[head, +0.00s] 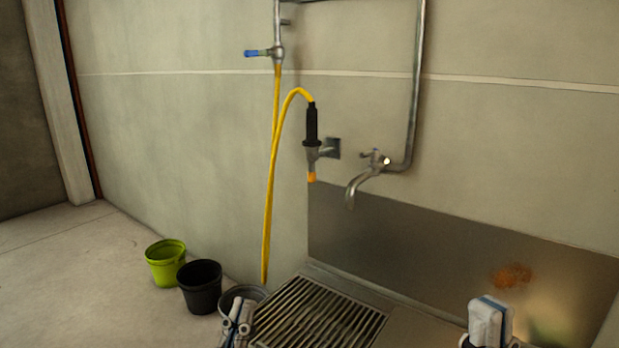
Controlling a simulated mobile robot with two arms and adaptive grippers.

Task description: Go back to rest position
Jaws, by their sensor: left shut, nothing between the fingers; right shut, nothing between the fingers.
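My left gripper (238,314) shows at the bottom edge, left of centre, in front of the grate's left corner. Its fingers are shut with nothing between them. My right gripper (490,320) shows at the bottom right as a white and blue shape, in front of the metal panel. It is shut and empty, and its lower part is cut off by the picture edge. Both grippers look apart from the wall fittings.
A slatted grate (320,318) lies at the bottom centre. A green bucket (165,265), a black bucket (200,288) and a grey bucket (260,293) stand to its left. A yellow hose (268,200), a tap (360,182) and a metal panel (430,240) are along the wall. The left floor is clear.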

